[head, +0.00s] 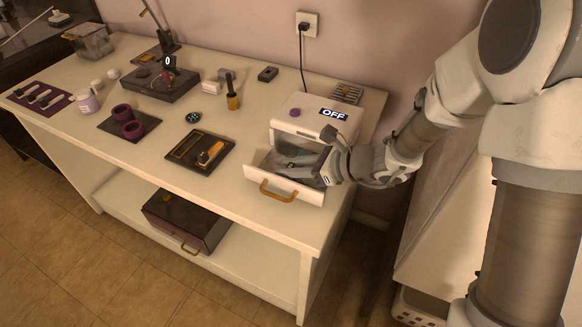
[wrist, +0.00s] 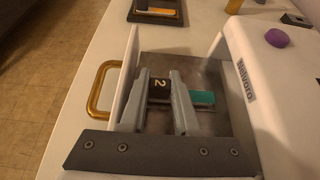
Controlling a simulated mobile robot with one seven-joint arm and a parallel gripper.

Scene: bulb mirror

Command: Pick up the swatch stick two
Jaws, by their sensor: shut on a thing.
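Swatch stick two shows in the wrist view with its black end marked 2 (wrist: 160,86) and its teal end (wrist: 202,97). My gripper (wrist: 160,80) is shut on the black end, one finger on each side. The stick lies across the fingers, inside or just above the open drawer; its exact height is unclear. In the head view my gripper (head: 292,165) reaches into the open drawer (head: 262,183) of the white device (head: 302,116). The fingers cover part of the stick there.
The device has a purple button (head: 295,112) and an OFF display (head: 333,114). The drawer's brass handle (head: 278,190) faces the table's front edge. A dark tray (head: 181,157) stands left of the drawer. A purple mat (head: 22,103) with several sticks lies far left.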

